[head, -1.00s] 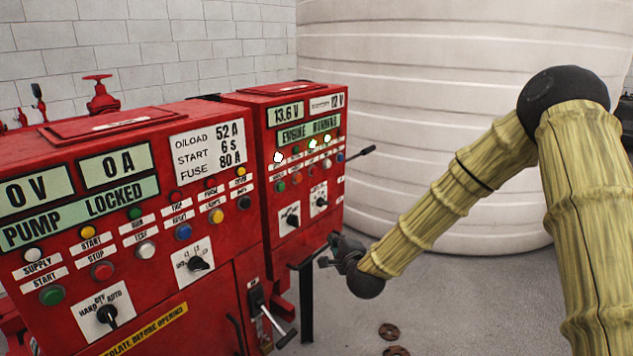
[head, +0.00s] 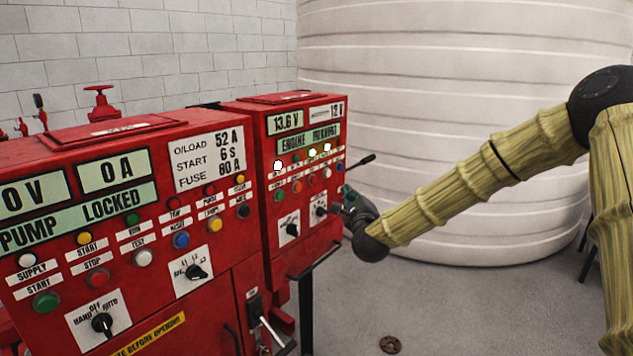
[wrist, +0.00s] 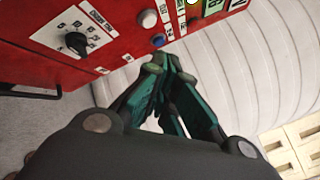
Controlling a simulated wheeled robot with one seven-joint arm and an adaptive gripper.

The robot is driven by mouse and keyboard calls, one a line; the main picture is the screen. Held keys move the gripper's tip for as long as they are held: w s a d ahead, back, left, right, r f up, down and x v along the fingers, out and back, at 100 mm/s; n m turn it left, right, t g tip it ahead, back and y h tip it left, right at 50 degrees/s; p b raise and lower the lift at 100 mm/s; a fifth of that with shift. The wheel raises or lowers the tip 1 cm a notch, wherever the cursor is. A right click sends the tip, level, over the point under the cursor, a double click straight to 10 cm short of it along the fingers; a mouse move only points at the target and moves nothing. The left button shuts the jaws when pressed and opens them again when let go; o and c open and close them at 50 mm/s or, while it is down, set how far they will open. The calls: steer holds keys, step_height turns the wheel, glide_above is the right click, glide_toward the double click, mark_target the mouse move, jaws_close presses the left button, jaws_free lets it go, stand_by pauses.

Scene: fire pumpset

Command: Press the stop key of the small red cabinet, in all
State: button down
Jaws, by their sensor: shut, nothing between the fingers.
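The small red cabinet (head: 304,222) stands right of the larger one, with a lit display (head: 309,139); its second word is blurred. My gripper (head: 346,197) is shut and empty at the cabinet's right edge, below the row. In the wrist view its fingertips (wrist: 162,66) appear just below the blue key (wrist: 158,40); contact is unclear. The white key (wrist: 148,18) is beyond.
The larger red cabinet (head: 225,285) fills the left. Rotary switches (head: 289,230) sit below the small cabinet's keys. A dark lever (head: 361,161) sticks out at its right side, above my gripper. A bar handle (head: 314,262) projects below.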

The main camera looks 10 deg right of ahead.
steer(key=w+a, duration=0.5)
steer(key=w, duration=0.1)
steer(key=shift+w, duration=0.3)
steer(key=shift+w+a+b, duration=0.6)
steer(key=shift+a+b, duration=0.05)
steer(key=shift+b, duration=0.15)
stand_by(2.4)
stand_by(0.3)
steer(key=shift+s+d+b, duration=0.4)
steer(key=shift+s+d, duration=0.1)
steer(key=shift+s, duration=0.15)
steer(key=s+d, duration=0.1)
steer(key=s, duration=0.1)
steer(key=s+d+b, duration=0.1)
steer(key=s+d, duration=0.1)
stand_by(0.6)
stand_by(0.5)
